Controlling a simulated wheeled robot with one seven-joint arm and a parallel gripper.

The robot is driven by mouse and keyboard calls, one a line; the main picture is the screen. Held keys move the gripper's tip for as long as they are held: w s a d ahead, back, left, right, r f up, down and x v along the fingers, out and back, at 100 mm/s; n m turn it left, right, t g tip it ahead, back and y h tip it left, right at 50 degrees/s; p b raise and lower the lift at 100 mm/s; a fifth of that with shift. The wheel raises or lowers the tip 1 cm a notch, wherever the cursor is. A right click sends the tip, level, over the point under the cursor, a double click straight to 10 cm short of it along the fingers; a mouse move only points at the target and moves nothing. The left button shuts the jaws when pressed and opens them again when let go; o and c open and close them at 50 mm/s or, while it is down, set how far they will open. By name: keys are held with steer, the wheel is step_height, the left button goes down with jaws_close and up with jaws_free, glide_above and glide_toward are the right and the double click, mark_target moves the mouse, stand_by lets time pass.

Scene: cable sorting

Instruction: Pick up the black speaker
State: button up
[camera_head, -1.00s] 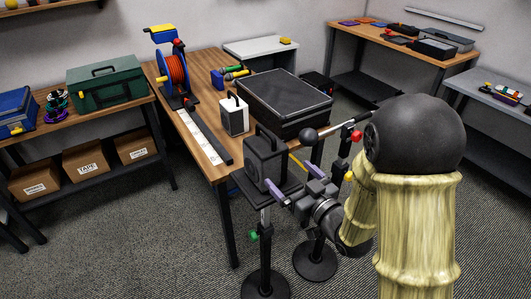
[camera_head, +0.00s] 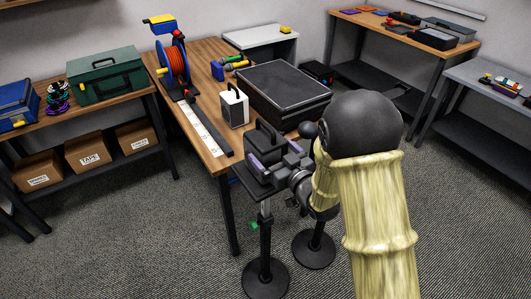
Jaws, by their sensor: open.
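The black speaker (camera_head: 264,143), a dark box with a handle on top, stands upright on a small black stand (camera_head: 246,181) in front of the wooden table. My gripper (camera_head: 274,157) is at the speaker's near side. Its purple fingers are spread, one toward the left of the speaker and one toward the right. The gripper hides the speaker's lower right part. I cannot tell whether either finger touches the speaker.
A white speaker (camera_head: 234,107) and a large black case (camera_head: 284,90) stand on the wooden table (camera_head: 209,146) just behind. A cable reel (camera_head: 174,66) is farther back. A second round-based stand (camera_head: 314,250) is to the right, partly hidden by my arm.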

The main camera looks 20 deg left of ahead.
steer(key=p+x, duration=0.1)
steer(key=x, duration=0.3)
steer(key=shift+w+a, duration=0.1)
steer(key=shift+w, duration=0.05)
steer(key=c, duration=1.6)
steer(key=shift+r, duration=0.1)
